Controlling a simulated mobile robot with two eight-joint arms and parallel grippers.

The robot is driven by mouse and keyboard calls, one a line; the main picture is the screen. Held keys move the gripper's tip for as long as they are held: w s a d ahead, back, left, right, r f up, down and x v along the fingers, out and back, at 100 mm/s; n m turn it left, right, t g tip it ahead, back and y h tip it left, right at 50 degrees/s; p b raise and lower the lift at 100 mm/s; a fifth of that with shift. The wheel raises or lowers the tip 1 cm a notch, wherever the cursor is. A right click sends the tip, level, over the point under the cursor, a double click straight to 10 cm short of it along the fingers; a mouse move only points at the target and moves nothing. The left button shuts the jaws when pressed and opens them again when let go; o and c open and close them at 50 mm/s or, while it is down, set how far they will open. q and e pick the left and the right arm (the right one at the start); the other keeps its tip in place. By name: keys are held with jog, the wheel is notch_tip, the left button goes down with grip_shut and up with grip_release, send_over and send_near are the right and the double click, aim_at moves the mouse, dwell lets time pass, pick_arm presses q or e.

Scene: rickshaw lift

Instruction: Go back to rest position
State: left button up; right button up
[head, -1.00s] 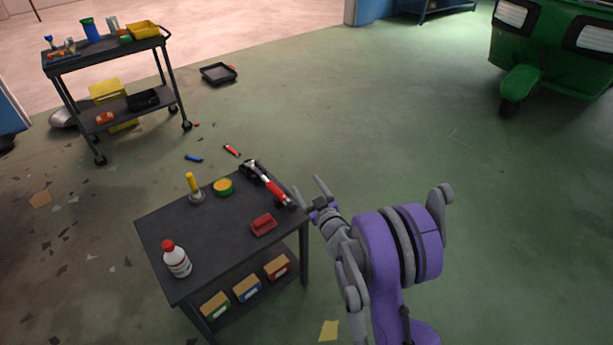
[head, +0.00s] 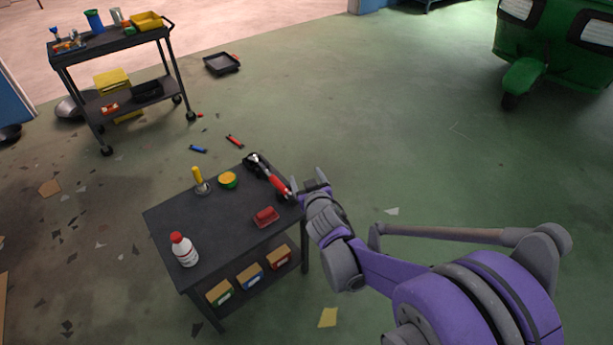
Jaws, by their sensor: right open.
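My right gripper (head: 311,182) is open at the right edge of the small dark table (head: 215,235). Its fingers point away from me, and nothing shows between them. My right arm is bent and fills the lower right of the head view. A jack-like tool with a red handle (head: 277,184) lies on the table's far right corner, just left of the gripper. I cannot tell whether the two touch. My left gripper is not in view.
A loaded cart (head: 110,45) stands at the back left. A green rickshaw (head: 550,45) stands far right. Open floor lies between.

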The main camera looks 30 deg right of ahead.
dwell(0.4)
jog(key=s+a+r+n+g+y+p, duration=0.1)
jog(key=s+a+g+p, duration=0.3)
jog(key=s+a, duration=0.4)
jog(key=s+a+r+n+g+y+p, duration=0.1)
jog(key=s+a+r+g+y+p, duration=0.2)
jog(key=s+a, duration=0.5)
jog(key=s+y+p, duration=0.1)
jog(key=s, duration=0.6)
jog(key=shift+s+a+r+g+p, duration=0.2)
jog(key=shift+s+a+g+p, duration=0.1)
jog(key=shift+a+g+p, duration=0.1)
